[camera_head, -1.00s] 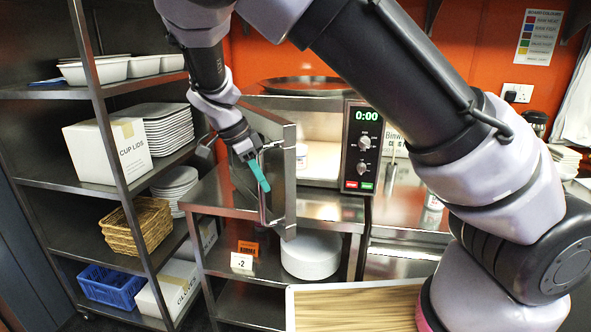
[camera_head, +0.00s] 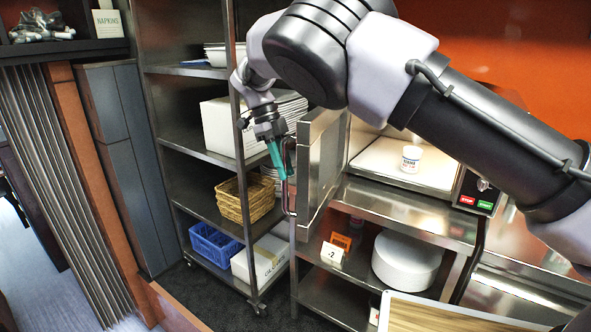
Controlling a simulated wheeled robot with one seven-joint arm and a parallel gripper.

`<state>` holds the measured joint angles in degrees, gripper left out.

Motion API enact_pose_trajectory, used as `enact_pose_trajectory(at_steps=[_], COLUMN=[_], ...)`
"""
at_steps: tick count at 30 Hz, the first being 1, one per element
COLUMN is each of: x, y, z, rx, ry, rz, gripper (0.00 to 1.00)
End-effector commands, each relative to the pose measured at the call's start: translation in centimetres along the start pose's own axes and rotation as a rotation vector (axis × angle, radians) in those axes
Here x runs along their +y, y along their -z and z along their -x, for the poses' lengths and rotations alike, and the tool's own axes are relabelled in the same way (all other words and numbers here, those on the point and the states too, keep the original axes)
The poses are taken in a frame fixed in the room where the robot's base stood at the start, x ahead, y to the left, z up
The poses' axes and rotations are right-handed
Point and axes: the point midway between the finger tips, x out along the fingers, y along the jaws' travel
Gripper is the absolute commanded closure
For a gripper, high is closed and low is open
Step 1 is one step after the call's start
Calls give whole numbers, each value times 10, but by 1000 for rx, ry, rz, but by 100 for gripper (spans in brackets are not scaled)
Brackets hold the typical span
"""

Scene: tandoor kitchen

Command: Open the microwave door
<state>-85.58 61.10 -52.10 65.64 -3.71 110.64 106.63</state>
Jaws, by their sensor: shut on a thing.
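The microwave stands on a steel table, and its door (camera_head: 322,166) is swung wide open toward me. The lit cavity (camera_head: 385,165) shows, with a small white tub (camera_head: 411,158) inside it. The control panel (camera_head: 478,190) is at the right, partly behind my arm. My gripper (camera_head: 284,172), with teal fingers, is shut on the door handle (camera_head: 290,195), a bent metal bar on the door's outer face. The fingers' exact contact with the bar is small in view.
A steel shelf rack at the left holds a wicker basket (camera_head: 245,199), a blue crate (camera_head: 214,244) and boxes, close to the door's outer side. White plates (camera_head: 407,260) sit on the shelf below. A wooden board (camera_head: 440,315) is at the lower right.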

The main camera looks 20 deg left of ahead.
Motion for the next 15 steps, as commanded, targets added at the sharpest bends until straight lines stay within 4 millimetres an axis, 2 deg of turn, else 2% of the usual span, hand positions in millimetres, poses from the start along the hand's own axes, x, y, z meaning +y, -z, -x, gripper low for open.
enact_pose_trajectory(at_steps=[14,15], x=[1,1], y=[-4,-4], z=[1,1], rx=[1,1], ry=[-5,-5], rz=[-8,-8], gripper=[100,66])
